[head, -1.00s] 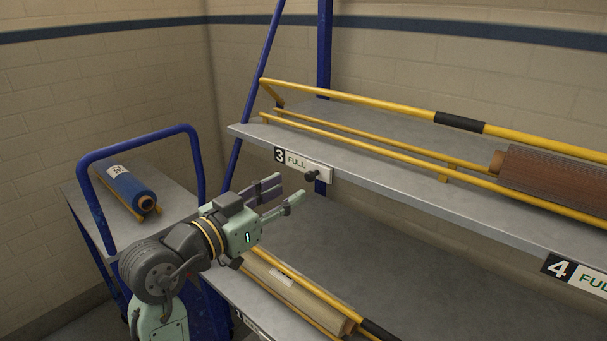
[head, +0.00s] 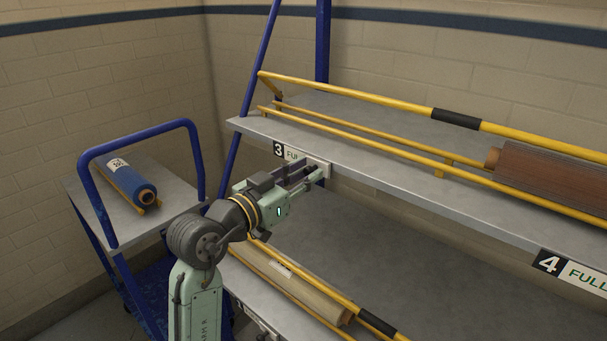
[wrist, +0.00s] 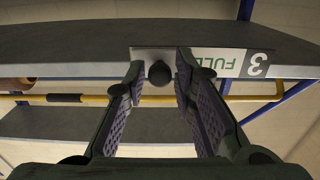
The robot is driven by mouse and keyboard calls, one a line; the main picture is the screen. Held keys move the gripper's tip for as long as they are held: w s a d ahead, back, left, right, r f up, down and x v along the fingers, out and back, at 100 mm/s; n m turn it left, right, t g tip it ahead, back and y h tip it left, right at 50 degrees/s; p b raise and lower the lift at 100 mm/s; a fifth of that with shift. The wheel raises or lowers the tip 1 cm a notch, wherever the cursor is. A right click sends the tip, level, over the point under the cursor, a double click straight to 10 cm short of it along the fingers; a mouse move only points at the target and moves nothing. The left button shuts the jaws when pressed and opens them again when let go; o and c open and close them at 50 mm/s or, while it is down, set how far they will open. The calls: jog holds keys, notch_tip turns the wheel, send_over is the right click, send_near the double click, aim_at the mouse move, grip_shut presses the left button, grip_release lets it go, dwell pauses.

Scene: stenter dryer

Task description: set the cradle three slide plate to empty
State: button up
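In the wrist view the plate (wrist: 218,62) appears upside down, with FULL showing. Its dark round knob (wrist: 159,72) sits between my fingertips. My gripper (wrist: 158,82) is open, with a finger on each side of the knob and a visible gap to each.
The upper shelf (head: 400,180) holds a yellow cradle rail (head: 370,102) and a brown roll (head: 550,175). A second plate (head: 575,270) reads 4 FULL. A beige roll (head: 300,290) lies on the lower shelf. A blue trolley (head: 85,195) with a blue roll (head: 130,183) stands at left.

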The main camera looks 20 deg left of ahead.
grip_shut()
dwell(0.4)
jog(key=a, duration=0.2)
jog(key=w+a+b, duration=0.1)
jog(key=a, duration=0.1)
jog(key=w+a+b, duration=0.1)
jog(key=a, duration=0.1)
jog(key=shift+o, duration=1.3)
grip_release()
jog(key=shift+a, duration=0.1)
jog(key=shift+o, duration=0.8)
